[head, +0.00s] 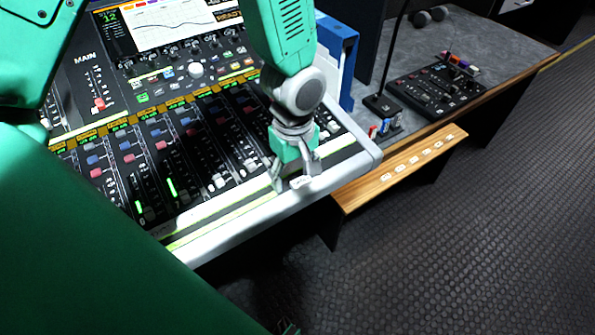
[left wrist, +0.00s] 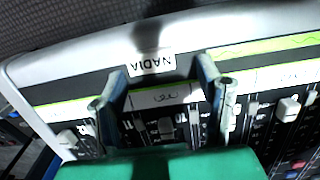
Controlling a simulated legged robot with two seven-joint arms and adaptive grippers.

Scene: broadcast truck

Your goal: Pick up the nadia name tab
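The nadia name tab (left wrist: 152,65) is a small white label with NADIA in black letters. In the left wrist view it lies on the pale front border of the mixing console. It shows in the head view as a small white piece (head: 301,183). My left gripper (head: 296,179) points down over the console's front edge. Its two fingers are apart and empty, and in the left wrist view (left wrist: 162,68) the tab appears between the fingertips. I cannot tell whether they touch it. My right gripper is not in view.
The mixing console (head: 210,235) has several raised fader caps beside my gripper. A wooden ledge (head: 350,193) to the right carries a row of small white tabs. A blue binder (head: 340,50) stands behind my left arm. A black control panel (head: 440,90) sits on the grey desk.

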